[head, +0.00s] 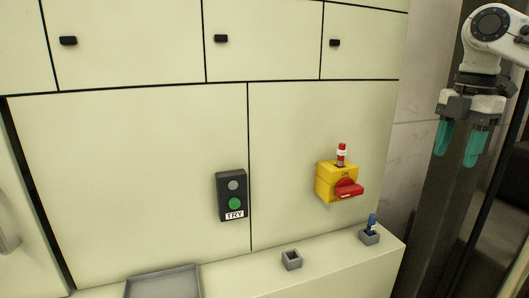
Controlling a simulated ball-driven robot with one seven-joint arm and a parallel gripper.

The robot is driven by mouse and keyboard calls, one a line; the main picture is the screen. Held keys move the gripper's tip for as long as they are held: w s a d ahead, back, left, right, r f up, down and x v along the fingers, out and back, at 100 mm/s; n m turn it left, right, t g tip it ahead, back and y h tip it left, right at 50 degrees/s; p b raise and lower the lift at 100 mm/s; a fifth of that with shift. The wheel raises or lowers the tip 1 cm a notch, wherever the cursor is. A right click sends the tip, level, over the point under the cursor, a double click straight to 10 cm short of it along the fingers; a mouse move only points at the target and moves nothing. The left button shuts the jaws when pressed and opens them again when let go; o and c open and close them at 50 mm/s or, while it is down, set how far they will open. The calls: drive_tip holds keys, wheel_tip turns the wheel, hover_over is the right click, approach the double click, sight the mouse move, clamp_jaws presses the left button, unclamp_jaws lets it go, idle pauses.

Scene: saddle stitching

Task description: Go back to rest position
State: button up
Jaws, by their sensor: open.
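My gripper (462,138) is at the upper right of the head view, pointing down with its two teal fingers apart. Nothing is between the fingers. It hangs in front of a dark post, to the right of the cabinet and apart from everything on it. Part of my white arm shows above it and runs out of the right edge.
A pale cabinet front (130,180) holds a yellow switch box (325,180) with a red handle and a black button box (232,190) marked TRY. On the ledge are a grey tray (165,284), an empty grey holder (292,261) and a holder (369,237) with a blue item.

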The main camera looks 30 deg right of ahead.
drive_tip(key=w+a+f+m+t+y, duration=0.1)
drive_tip(key=w+a+f+t, duration=0.1)
drive_tip(key=w+a+f, duration=0.45)
drive_tip(key=w+a+f+t+y, duration=0.2)
drive_tip(key=w+a+f, duration=0.2)
drive_tip(key=w+a, duration=0.4)
drive_tip(key=w+a+f+m+t+y, duration=0.1)
drive_tip(key=w+a+f+m, duration=0.15)
drive_tip(key=a+f, duration=0.45)
drive_tip(key=w+a+f+m+t+y, duration=0.1)
drive_tip(key=w+a+f+m, duration=0.15)
drive_tip(key=a+f, duration=0.4)
drive_tip(key=s+a+f+m+g+h, duration=0.1)
drive_tip(key=s+a+f+m, duration=0.25)
drive_tip(key=s+f, duration=0.4)
drive_tip(key=s+a+f+m+g, duration=0.1)
drive_tip(key=s+a+f+m, duration=0.3)
drive_tip(key=f, duration=0.6)
drive_tip(key=s+d+f+m+g+h, duration=0.1)
drive_tip(key=s+f, duration=0.3)
drive_tip(key=s, duration=0.6)
drive_tip(key=s+d+f+m+g+h, duration=0.1)
drive_tip(key=s+f, duration=0.4)
drive_tip(key=s, duration=0.6)
drive_tip(key=shift+s+d+g+h, duration=0.25)
drive_tip(key=shift+d+g+h, duration=0.45)
drive_tip(key=shift+d+h, duration=0.45)
